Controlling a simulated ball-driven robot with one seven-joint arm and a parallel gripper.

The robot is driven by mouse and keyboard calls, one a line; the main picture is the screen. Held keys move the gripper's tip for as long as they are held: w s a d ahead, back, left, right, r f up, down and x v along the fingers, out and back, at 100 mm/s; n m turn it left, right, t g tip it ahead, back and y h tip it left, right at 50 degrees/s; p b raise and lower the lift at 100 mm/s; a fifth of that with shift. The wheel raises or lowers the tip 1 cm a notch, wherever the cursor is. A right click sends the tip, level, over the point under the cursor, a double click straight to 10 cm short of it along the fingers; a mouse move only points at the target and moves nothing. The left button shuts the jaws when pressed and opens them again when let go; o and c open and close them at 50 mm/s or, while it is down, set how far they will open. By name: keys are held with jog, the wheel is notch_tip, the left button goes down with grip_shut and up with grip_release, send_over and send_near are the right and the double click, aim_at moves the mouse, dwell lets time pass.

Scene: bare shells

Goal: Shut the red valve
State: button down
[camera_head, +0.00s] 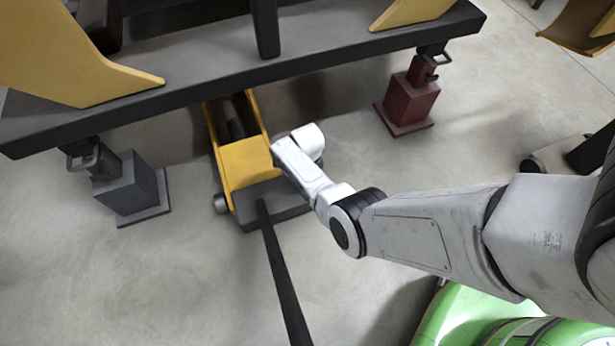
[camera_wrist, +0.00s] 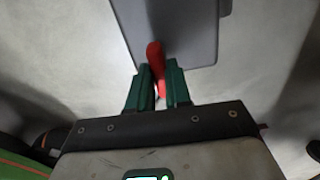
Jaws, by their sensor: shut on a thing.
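The red valve (camera_wrist: 154,54) shows in the wrist view as a small, narrow red handle with a rounded end, in front of a flat grey surface (camera_wrist: 195,32). My gripper (camera_wrist: 159,80) has green fingers, one on each side of the handle, and it is shut on it. Red also shows between the fingers. In the head view my white arm reaches to the yellow floor jack (camera_head: 246,163) with its dark grey end block (camera_head: 290,203). The valve and my gripper's fingertips are hidden there.
A long dark lever (camera_head: 279,265) rises from the jack towards the camera. A dark beam (camera_head: 240,72) crosses above, with a grey stand (camera_head: 128,187) at left and a dark red stand (camera_head: 409,101) at right. Bare concrete floor (camera_head: 130,280) is clear at lower left.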

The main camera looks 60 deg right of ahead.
dwell(0.4)
jog(key=c, duration=1.1)
grip_release()
notch_tip(320, 180, up, 11)
jog(key=p, duration=0.6)
jog(key=shift+f+p, duration=0.1)
jog(key=shift+p, duration=0.3)
